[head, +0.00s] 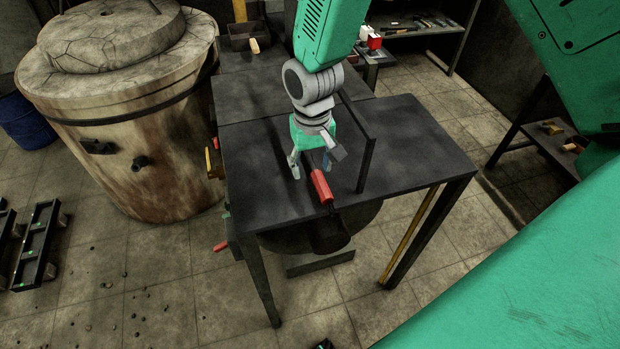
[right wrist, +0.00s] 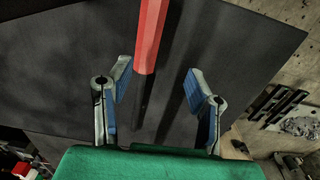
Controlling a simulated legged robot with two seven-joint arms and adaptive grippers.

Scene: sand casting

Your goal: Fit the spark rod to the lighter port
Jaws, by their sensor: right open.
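A red-handled rod, which looks like the spark rod (head: 321,186), lies on the dark table near its front edge. In the right wrist view the red handle (right wrist: 151,35) tapers to a dark part running between the fingers. My right gripper (head: 311,168) is over the table at the rod's far end, fingers apart on either side of it. In the right wrist view the gripper (right wrist: 157,75) shows a gap on both sides of the rod. A furnace (head: 120,110) stands left, with two dark fittings (head: 95,147) (head: 141,163) on its side; I cannot tell which is the lighter port.
The dark table (head: 410,150) has an upright black frame (head: 367,165) just right of the gripper. Tools hang at its left edge, one with a red end (head: 221,246). The table's right half is clear. Dark racks (head: 35,245) lie on the floor at left.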

